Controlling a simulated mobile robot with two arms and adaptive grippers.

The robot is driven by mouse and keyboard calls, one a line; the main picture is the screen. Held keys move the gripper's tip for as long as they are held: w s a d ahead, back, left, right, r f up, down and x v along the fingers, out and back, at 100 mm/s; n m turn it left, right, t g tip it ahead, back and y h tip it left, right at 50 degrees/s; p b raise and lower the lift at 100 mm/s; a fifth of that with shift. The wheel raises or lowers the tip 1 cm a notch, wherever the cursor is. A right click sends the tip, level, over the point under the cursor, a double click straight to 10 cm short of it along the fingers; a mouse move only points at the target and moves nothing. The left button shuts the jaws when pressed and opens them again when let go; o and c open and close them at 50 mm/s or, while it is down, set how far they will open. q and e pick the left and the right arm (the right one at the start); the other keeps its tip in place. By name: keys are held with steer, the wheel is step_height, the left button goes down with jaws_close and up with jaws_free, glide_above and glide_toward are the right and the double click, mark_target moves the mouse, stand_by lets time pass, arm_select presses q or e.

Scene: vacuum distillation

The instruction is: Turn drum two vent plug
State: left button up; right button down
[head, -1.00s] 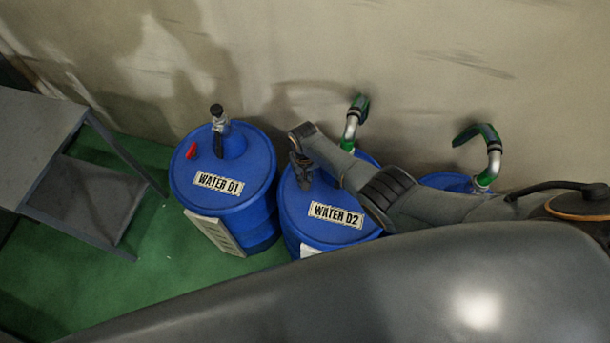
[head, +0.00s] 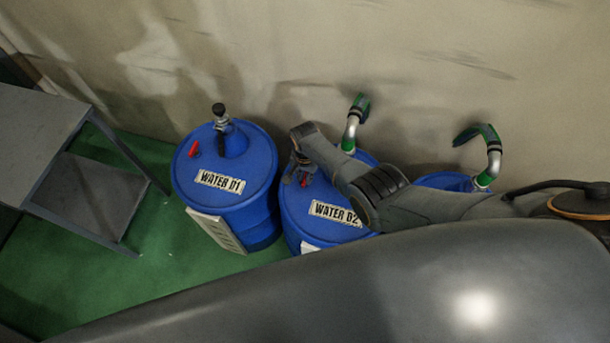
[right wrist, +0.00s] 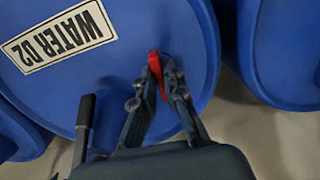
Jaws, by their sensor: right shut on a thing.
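Drum two is the blue drum labelled WATER D2 (head: 296,218), standing against the wall; its lid fills much of the right wrist view (right wrist: 105,85). The red vent plug (right wrist: 155,66) sits near the edge of that lid. My right gripper (right wrist: 160,74) reaches down over the lid with its fingertips closed on the red plug, one on each side. In the head view the right gripper (head: 300,178) is small and hides most of the plug. My left gripper is not in view.
A blue WATER D1 drum (head: 245,205) with its own red plug (head: 194,147) and a black-topped fitting (head: 219,110) stands to the left. Green-handled pipes (head: 351,130) rise behind the right arm. A grey table (head: 40,120) is at the left, with green floor between.

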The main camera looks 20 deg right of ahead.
mark_target(305, 178)
steer(key=shift+w, duration=0.1)
stand_by(0.3)
steer(key=c, duration=1.4)
jaws_free()
step_height(305, 178, up, 12)
